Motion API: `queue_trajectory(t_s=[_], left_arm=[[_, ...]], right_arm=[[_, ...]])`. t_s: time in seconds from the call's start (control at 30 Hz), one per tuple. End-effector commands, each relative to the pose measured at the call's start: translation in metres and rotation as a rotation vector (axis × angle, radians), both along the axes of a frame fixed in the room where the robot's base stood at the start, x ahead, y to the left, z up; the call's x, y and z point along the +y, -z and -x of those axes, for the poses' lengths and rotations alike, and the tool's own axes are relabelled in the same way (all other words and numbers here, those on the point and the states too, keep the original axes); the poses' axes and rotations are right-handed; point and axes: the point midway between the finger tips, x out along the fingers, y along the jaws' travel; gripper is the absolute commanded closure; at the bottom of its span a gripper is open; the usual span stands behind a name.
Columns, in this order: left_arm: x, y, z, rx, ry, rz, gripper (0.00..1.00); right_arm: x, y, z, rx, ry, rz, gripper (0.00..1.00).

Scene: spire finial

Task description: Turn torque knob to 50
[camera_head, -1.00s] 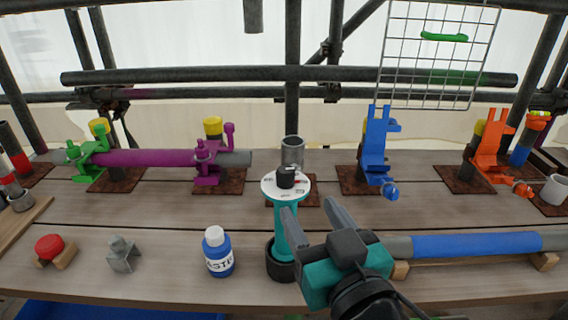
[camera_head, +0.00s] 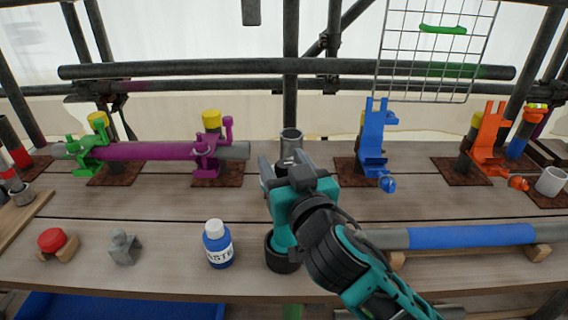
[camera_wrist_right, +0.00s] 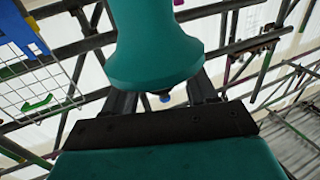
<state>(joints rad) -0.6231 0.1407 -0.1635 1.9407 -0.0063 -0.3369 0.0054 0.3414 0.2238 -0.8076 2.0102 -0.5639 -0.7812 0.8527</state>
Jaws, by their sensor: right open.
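The teal torque tool (camera_head: 281,240) stands upright in a black round holder (camera_head: 282,258) at the front middle of the bench. Its white dial and black knob are mostly hidden behind my right gripper (camera_head: 284,166) in the head view, so I cannot read the setting. The right gripper is open, with its fingers at the tool's top, one on each side. In the right wrist view the tool's flared teal end (camera_wrist_right: 155,50) fills the upper middle, in front of the open fingers (camera_wrist_right: 160,98). I cannot tell whether they touch the knob. My left gripper is not in view.
A blue-labelled white-capped bottle (camera_head: 218,245) stands close left of the tool. A blue clamp (camera_head: 373,150) stands at right, and a blue-sleeved pipe (camera_head: 470,236) lies at front right.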

Motion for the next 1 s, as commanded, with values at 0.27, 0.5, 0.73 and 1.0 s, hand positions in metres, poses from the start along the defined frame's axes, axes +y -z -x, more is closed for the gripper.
queue_trajectory(t_s=[0.27, 0.5, 0.73, 1.0], left_arm=[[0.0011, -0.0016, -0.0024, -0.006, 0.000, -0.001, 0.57], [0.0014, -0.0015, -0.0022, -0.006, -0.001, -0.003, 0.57], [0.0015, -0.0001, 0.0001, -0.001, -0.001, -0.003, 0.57], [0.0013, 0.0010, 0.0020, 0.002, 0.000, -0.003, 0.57]], right_arm=[[-0.0001, 0.0000, 0.0003, 0.000, 0.000, 0.000, 0.60], [-0.0002, 0.0000, 0.0003, 0.000, 0.000, 0.000, 0.83], [-0.0003, 0.0000, 0.0003, 0.000, -0.004, 0.001, 0.92], [-0.0014, -0.0003, -0.0002, -0.002, -0.082, 0.002, 0.92]])
